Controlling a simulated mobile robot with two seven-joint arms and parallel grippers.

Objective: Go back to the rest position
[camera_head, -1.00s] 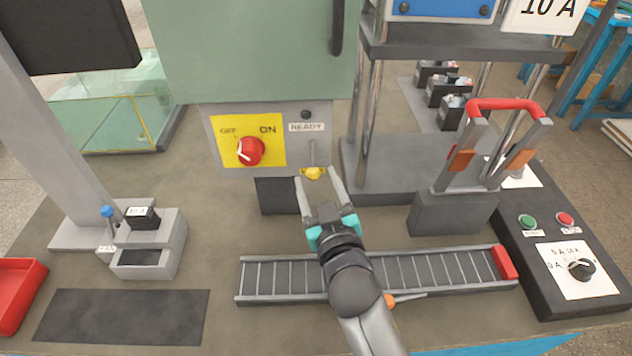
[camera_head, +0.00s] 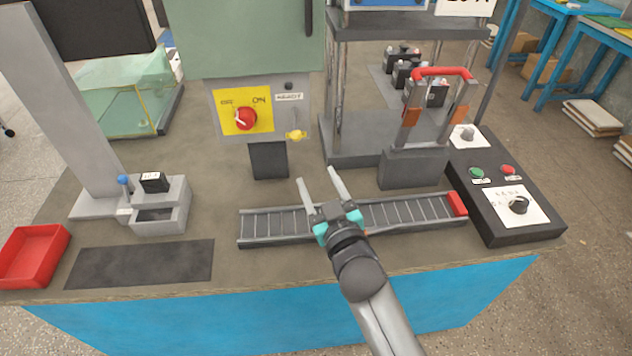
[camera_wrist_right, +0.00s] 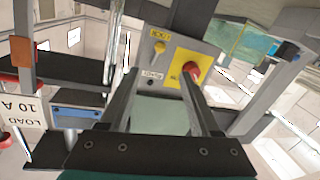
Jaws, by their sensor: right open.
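My right gripper (camera_head: 325,187) is open and empty in the head view. It is over the rollers of the short conveyor (camera_head: 285,224), in front of the switch box. In the right wrist view its two fingers (camera_wrist_right: 160,95) stand apart with nothing between them. The switch box (camera_head: 262,118) carries a red knob (camera_head: 246,118) on a yellow OFF/ON plate, a READY label and a small yellow lever (camera_head: 296,136). The red knob (camera_wrist_right: 192,70) and yellow lever (camera_wrist_right: 158,47) also show in the right wrist view. My left gripper is not in view.
A press frame with a red handle (camera_head: 441,72) stands right of centre. A black control box (camera_head: 520,233) with green and red buttons is at the right. A grey fixture (camera_head: 160,222), dark mat (camera_head: 140,263) and red tray (camera_head: 32,256) are at the left.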

